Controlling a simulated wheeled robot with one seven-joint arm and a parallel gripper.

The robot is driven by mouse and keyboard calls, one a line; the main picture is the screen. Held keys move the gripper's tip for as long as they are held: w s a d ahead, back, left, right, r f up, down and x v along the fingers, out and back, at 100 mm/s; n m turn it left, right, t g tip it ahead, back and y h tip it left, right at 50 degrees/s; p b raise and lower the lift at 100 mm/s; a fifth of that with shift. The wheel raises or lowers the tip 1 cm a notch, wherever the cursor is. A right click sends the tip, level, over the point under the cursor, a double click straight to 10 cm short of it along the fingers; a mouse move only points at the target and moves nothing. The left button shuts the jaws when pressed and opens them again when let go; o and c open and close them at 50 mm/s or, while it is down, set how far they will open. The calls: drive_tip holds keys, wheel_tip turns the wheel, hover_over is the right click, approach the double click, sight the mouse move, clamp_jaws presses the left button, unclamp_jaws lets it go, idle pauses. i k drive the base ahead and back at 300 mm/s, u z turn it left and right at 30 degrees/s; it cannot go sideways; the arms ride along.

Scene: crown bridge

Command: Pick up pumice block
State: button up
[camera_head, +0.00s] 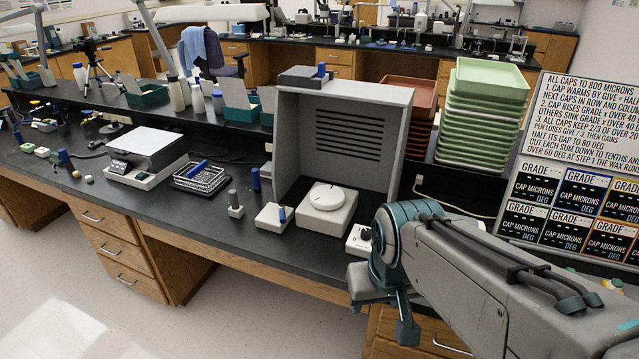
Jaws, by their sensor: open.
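I cannot tell for certain which thing is the pumice block. A small pale block with a dark grey upright piece (235,204) stands on the black bench, left of the grey hood. Several small pale pieces (42,152) lie at the far left.
A grey hood (345,100) stands behind a white unit with a round dial (326,206). A balance (146,150) and wire basket (202,178) are to the left. Green trays (487,110) are stacked at the back right, near a lettered board (580,130). Bench between basket and front edge is clear.

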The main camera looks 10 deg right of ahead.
sight(237, 210)
drive_tip(key=z, duration=0.25)
drive_tip(key=k, duration=0.35)
drive_tip(key=u, duration=1.5)
drive_tip(key=i, duration=1.95)
drive_tip(key=z, duration=0.8)
drive_tip(key=i, duration=0.25)
drive_tip(key=z, duration=0.3)
